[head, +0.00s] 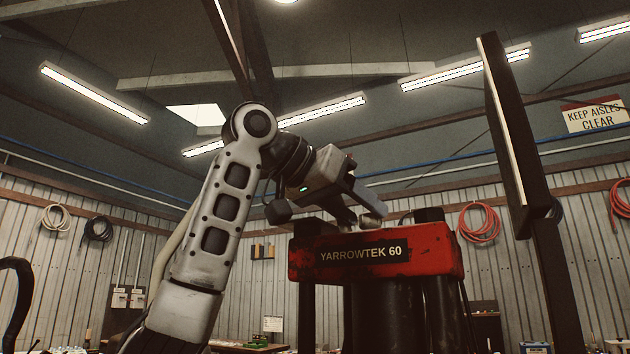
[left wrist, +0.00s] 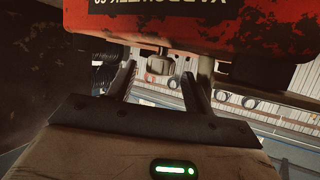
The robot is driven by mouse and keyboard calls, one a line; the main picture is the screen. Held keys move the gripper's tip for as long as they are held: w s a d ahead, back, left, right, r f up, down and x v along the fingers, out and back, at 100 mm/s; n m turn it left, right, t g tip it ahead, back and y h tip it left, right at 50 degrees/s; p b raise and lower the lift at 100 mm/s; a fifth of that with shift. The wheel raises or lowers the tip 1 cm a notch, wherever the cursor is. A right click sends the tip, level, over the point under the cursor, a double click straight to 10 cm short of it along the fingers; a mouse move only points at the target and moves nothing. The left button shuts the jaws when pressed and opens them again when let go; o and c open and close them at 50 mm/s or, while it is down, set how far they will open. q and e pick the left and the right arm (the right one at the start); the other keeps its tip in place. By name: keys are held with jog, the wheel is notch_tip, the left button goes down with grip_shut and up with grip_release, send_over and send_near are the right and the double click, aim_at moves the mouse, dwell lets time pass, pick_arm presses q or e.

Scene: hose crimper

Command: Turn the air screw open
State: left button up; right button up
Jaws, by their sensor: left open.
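The red crimper (head: 385,268), labelled YARROWTEK 60, stands at the centre of the head view; its red head (left wrist: 200,25) also fills the top of the left wrist view, upside down. My left gripper (head: 362,207) reaches over the crimper's top from the left, tilted down. In the left wrist view, its two fingers (left wrist: 156,88) are apart. A small grey knob, apparently the air screw (left wrist: 160,66), shows between and a little beyond the fingertips, with visible space on both sides. In the head view the gripper largely hides that spot. My right gripper is not in view.
A dark flat panel (head: 512,135) on a post stands right of the crimper. Dark caps (head: 430,215) rise from the crimper's top. A grey post (left wrist: 205,75) shows close to the right finger in the left wrist view. Hoses (head: 478,222) hang on the far wall.

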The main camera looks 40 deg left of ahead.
pick_arm(q)
jog(key=v, duration=1.4)
jog(key=shift+s+b, duration=0.35)
jog(key=shift+b, duration=0.1)
